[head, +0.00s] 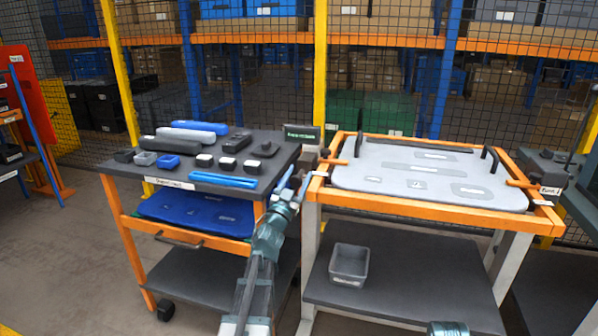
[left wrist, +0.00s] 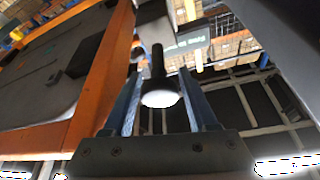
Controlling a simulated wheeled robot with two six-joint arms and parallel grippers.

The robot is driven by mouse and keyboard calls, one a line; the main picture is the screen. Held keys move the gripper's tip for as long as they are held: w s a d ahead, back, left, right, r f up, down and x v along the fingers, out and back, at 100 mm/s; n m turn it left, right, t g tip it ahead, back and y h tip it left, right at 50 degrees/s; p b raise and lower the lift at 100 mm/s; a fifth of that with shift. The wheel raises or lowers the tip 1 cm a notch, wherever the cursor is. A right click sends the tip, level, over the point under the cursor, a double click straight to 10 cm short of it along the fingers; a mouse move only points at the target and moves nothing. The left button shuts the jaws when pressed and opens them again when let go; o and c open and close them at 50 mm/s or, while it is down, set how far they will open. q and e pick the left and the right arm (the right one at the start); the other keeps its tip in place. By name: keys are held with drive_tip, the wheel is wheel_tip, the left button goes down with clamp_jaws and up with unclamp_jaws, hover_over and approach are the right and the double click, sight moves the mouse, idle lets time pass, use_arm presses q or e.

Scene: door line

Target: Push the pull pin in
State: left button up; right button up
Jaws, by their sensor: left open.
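The pull pin (left wrist: 158,75) shows in the left wrist view as a dark rod with a pale round end facing the camera. It lies between the two blue fingers of my left gripper (left wrist: 161,82), with a gap visible on each side. In the head view my open left gripper (head: 294,182) is at the left side of the orange-framed fixture table (head: 425,211), near a dark block (head: 309,158). The pin itself cannot be made out there. My right gripper is out of view.
A cart (head: 225,150) with dark and blue parts stands to the left, close to my left arm. A grey panel (head: 420,172) lies on the fixture table. A grey bin (head: 349,264) sits on its lower shelf. Mesh fencing stands behind.

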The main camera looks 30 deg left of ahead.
use_arm(q)
drive_tip(key=shift+w+r, duration=0.1)
drive_tip(key=shift+w, duration=0.25)
clamp_jaws()
idle(1.3)
